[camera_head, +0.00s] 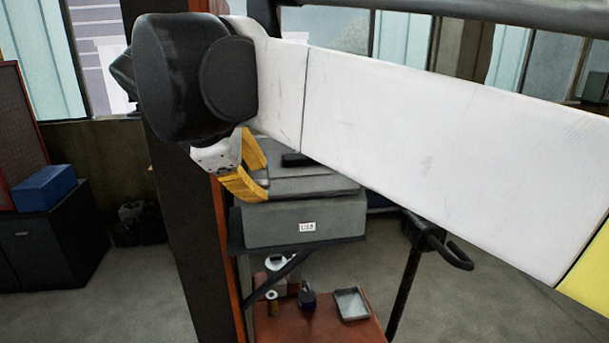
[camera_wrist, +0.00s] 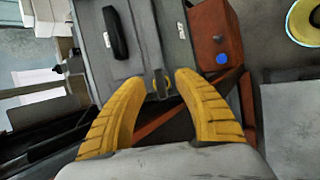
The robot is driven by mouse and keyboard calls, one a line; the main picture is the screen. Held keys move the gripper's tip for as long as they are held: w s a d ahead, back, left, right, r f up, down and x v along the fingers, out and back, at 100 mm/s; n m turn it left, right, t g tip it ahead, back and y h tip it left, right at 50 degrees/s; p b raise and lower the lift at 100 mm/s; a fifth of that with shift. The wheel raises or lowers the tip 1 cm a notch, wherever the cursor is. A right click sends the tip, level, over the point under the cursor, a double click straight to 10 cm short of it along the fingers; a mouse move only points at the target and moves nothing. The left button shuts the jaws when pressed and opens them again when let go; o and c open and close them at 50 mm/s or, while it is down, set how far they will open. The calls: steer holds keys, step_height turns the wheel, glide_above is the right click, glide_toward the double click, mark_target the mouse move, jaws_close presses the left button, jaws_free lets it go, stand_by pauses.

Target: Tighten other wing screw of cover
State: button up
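A grey box-like housing (camera_head: 305,222) with a flat top and a small white label stands on a dark shelf. In the wrist view its grey surface (camera_wrist: 140,55) carries a black handle-like bar (camera_wrist: 115,32). A small dark fitting (camera_wrist: 160,84), possibly a wing screw, shows between and just beyond my fingertips; its exact shape is unclear. My gripper (camera_wrist: 158,80) is open, its two yellow fingers apart with nothing clearly held. In the head view my gripper (camera_head: 256,172) is at the left side of the housing. I cannot tell whether a finger touches it.
A dark and orange-red upright post (camera_head: 190,250) stands close left of the housing. Below, a red shelf (camera_head: 290,328) holds a metal tray (camera_head: 351,303) and small containers.

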steer(key=shift+w+f, duration=0.35)
steer(key=shift+f, duration=0.15)
jaws_close()
steer(key=shift+r+m+g+p, duration=0.3)
steer(key=shift+m+p, duration=0.35)
steer(key=shift+m, duration=0.35)
steer(key=shift+m+g+p, duration=0.3)
steer(key=shift+m+p, duration=0.1)
steer(key=shift+m, duration=0.3)
steer(key=shift+f+m, duration=0.2)
steer(key=shift+m, duration=0.3)
steer(key=shift+f, duration=0.1)
